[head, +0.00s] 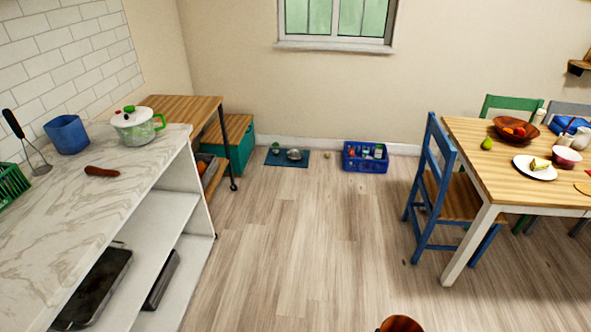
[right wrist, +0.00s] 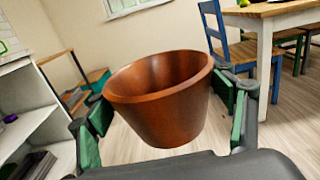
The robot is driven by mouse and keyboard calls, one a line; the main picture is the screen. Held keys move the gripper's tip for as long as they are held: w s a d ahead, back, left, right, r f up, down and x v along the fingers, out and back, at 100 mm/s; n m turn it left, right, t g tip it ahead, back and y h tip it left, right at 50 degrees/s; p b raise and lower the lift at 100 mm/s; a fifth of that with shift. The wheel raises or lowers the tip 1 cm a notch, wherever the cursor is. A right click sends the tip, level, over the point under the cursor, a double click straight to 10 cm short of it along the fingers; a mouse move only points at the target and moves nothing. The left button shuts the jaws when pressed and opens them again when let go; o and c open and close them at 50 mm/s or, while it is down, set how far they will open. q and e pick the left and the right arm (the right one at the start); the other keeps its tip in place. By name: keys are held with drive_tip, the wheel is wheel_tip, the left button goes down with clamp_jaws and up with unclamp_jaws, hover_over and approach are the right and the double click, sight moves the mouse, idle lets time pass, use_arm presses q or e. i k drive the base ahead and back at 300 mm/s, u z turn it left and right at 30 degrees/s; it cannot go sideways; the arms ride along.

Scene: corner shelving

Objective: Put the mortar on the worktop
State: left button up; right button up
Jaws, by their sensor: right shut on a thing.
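The mortar (right wrist: 165,105) is a reddish-brown, bowl-like vessel that fills the middle of the right wrist view. My right gripper (right wrist: 165,118) is shut on it, with green-padded fingers on both its sides. The mortar is tilted slightly in that view, and the part of its inside that shows looks empty. In the head view only its top (head: 401,324) shows at the bottom edge, above the floor. The worktop (head: 90,195) is the white marbled counter at the left of the head view, well to the left of the mortar. My left gripper is not in view.
On the worktop are a blue cup (head: 67,134), a white-green pot (head: 136,125), a brown-handled item (head: 102,171), a whisk-like utensil (head: 25,142) and a green basket (head: 12,186). Its front middle is bare. A blue chair (head: 440,190) and dining table (head: 470,150) stand right. Middle floor is clear.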

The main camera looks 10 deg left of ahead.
sight(57, 218)
drive_tip(key=u, duration=2)
drive_tip(key=i, duration=0.45)
drive_tip(key=z, duration=0.1)
